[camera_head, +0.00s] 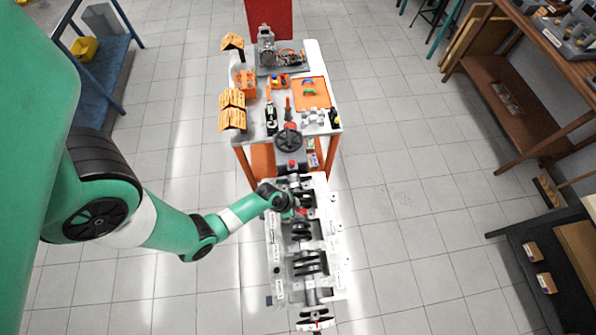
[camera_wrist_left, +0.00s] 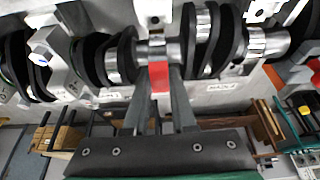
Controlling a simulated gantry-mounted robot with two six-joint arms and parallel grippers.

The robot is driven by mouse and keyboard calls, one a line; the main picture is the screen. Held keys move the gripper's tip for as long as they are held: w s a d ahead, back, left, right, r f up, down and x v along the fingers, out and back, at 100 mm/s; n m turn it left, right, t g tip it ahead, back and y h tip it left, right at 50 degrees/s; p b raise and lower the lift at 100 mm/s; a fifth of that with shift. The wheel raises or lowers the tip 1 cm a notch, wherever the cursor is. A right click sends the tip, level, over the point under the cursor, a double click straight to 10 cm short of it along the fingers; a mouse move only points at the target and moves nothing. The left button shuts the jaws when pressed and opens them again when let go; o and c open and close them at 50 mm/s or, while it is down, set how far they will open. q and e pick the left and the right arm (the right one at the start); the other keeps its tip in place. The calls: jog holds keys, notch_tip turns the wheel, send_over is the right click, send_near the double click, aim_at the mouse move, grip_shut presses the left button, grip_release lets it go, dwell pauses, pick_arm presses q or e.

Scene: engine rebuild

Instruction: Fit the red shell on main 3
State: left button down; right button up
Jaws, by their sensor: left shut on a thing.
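The engine block (camera_head: 277,262) stands below the bench in the head view, with the dark crankshaft (camera_head: 308,258) lying along it. My left gripper (camera_head: 298,211) is over the upper part of the block, at the crankshaft. In the left wrist view my left gripper (camera_wrist_left: 157,92) is shut on the red shell (camera_wrist_left: 159,76). The shell's upper edge is at a shiny journal of the crankshaft (camera_wrist_left: 202,42); I cannot tell whether it touches. A label is on the block, but I cannot read its number surely. My right gripper is not in view.
A bench (camera_head: 331,131) behind the block holds an orange mat (camera_head: 312,101) with coloured shells on it, tools and orange parts. Silver caps (camera_wrist_left: 153,12) and crank webs stand close around the fingers. Open tiled floor lies on both sides.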

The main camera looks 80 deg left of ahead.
pick_arm(q)
jog(key=shift+f, duration=0.3)
jog(key=shift+r, duration=0.3)
dwell(2.6)
dwell(0.4)
jog(key=c, duration=1)
grip_release()
jog(key=shift+r, duration=0.15)
jog(key=shift+r+p, duration=1.3)
jog(key=shift+p, duration=0.2)
